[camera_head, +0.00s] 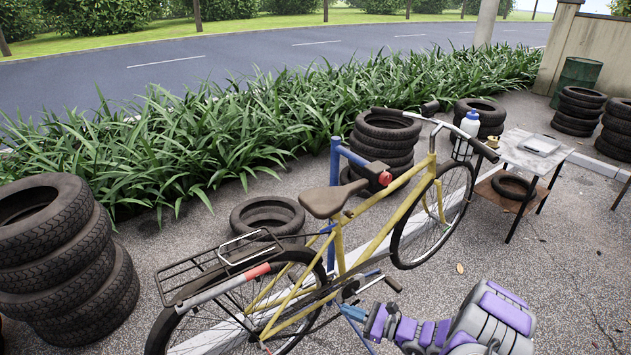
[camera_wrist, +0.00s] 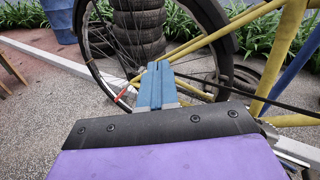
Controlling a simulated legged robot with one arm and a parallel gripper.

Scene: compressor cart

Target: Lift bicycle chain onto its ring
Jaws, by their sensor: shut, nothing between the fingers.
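A yellow bicycle (camera_head: 341,245) stands upright by a blue post, its rear wheel towards me. My gripper (camera_head: 347,311) is at its near side, low by the crank and pedal (camera_head: 393,284). In the wrist view its blue fingers (camera_wrist: 157,68) are together with nothing seen between them, in front of the rear wheel (camera_wrist: 88,55). The bicycle chain (camera_wrist: 240,93) looks like a thin dark line running from behind the fingers down to the right. The toothed chain ring (camera_wrist: 270,133) is mostly hidden behind my gripper's body. Whether the fingers touch the chain cannot be told.
The blue post (camera_head: 334,190) stands behind the frame. Tyre stacks stand at left (camera_head: 60,255) and behind the bicycle (camera_head: 385,140). A small table (camera_head: 520,165) with a white bottle (camera_head: 469,123) beside it is at right. The gravel at front right (camera_head: 580,270) is free.

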